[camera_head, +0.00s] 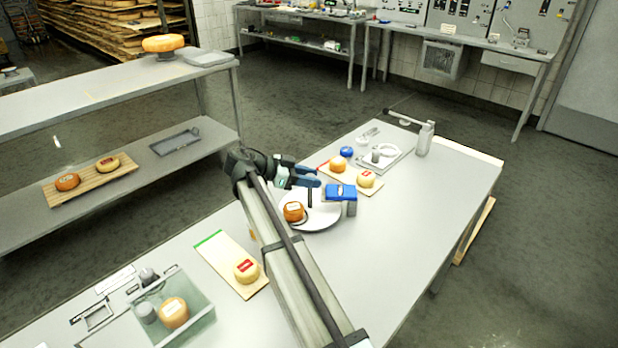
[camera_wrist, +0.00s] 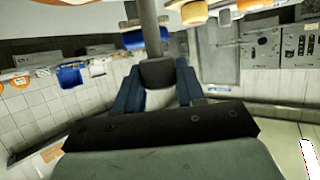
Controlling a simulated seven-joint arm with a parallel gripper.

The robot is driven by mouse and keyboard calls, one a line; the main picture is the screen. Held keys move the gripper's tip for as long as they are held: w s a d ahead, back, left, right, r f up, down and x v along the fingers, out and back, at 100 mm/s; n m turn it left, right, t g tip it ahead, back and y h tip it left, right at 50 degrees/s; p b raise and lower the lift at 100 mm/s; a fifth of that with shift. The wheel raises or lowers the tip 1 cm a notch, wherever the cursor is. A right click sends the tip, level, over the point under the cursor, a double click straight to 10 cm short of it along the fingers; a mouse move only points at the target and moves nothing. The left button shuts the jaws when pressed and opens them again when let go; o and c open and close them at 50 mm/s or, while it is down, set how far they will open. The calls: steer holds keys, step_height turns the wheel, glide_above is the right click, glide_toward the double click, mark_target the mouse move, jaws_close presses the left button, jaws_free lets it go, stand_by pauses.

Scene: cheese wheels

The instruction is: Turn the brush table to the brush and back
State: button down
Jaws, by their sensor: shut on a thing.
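The brush table is a round white disc (camera_head: 322,219) on the workbench. An orange cheese wheel (camera_head: 293,211) with a pale label lies on its left part. A blue brush block (camera_head: 341,191) on a grey stand is over the disc's right-hand back edge. A thin dark upright handle (camera_head: 310,198) rises from the disc. My gripper (camera_head: 309,182) is above the disc, left of the brush. In the wrist view, its blue fingers (camera_wrist: 159,92) are shut on the dark end of the handle, whose grey post (camera_wrist: 149,28) runs to the top. The handle's foot is unclear.
Behind the disc, a board (camera_head: 352,180) holds two cheeses. A tray (camera_head: 385,155) and grey post (camera_head: 424,139) stand farther back. In front are a green-ended board (camera_head: 223,254) with a cheese and a clear bin (camera_head: 197,325). The bench's right side is clear.

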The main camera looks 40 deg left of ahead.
steer(key=shift+d+f, duration=0.1)
steer(key=c, duration=0.7)
jaws_free()
steer(key=shift+c, duration=0.2)
steer(key=v, duration=1.4)
steer(key=shift+w, duration=0.15)
